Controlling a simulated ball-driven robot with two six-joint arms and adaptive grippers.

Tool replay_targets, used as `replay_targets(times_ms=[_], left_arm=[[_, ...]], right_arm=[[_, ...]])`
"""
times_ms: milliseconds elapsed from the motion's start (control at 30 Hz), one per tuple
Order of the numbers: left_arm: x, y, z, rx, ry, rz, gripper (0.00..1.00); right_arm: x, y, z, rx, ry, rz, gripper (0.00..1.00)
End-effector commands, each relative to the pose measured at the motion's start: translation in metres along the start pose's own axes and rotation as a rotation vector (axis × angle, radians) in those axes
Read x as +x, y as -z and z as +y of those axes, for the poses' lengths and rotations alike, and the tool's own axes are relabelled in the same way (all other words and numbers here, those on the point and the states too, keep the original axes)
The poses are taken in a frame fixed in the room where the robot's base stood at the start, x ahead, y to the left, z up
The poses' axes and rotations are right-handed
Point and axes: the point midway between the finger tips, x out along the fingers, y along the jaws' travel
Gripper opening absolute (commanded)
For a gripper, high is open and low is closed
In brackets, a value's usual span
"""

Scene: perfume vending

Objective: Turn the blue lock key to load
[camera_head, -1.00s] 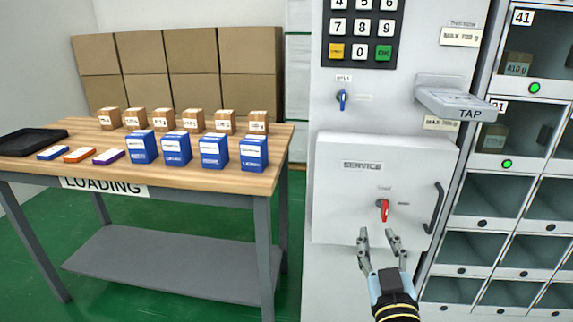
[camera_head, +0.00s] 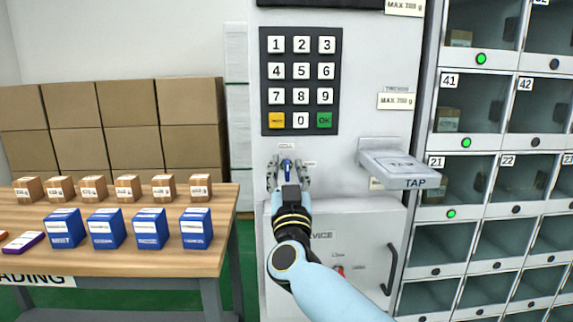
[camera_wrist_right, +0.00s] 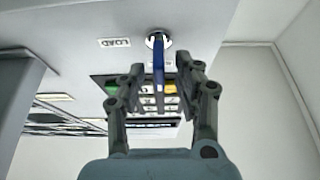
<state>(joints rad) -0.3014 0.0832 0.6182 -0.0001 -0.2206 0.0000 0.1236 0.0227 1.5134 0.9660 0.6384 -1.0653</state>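The blue lock key (camera_head: 288,163) stands in its round lock on the white machine front, below the keypad. Its handle looks upright in the head view. In the right wrist view the blue key (camera_wrist_right: 158,66) sits between the fingers, with a LOAD label (camera_wrist_right: 114,43) to the left of the lock. My right gripper (camera_head: 288,172) is open, one finger on each side of the key. Gaps show between the fingers and the key, so I see no grip on it. My left gripper is out of view.
The keypad (camera_head: 300,82) is just above the key. The TAP shelf (camera_head: 398,168) juts out to the right. Below, a red key (camera_head: 338,270) and a black handle (camera_head: 391,270) are on the service door. A wooden table (camera_head: 120,262) with boxes stands left.

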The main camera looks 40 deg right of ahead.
Motion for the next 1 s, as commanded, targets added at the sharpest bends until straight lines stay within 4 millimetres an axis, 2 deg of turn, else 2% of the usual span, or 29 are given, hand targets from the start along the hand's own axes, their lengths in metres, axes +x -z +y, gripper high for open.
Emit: replay_targets(times_ms=[133,433,700,1000], left_arm=[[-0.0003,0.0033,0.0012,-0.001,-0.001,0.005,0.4],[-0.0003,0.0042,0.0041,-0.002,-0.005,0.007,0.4],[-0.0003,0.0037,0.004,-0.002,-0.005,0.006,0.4],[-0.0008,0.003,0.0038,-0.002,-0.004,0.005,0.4]], right_arm=[[0.012,-0.0001,0.0002,-0.002,0.001,0.0,0.33],[0.0141,-0.0004,0.0001,-0.001,0.001,-0.001,0.33],[0.0139,-0.0003,0.0001,-0.001,0.001,-0.001,0.0],[0.0138,-0.0002,0.0004,0.005,-0.003,0.0,0.0]])
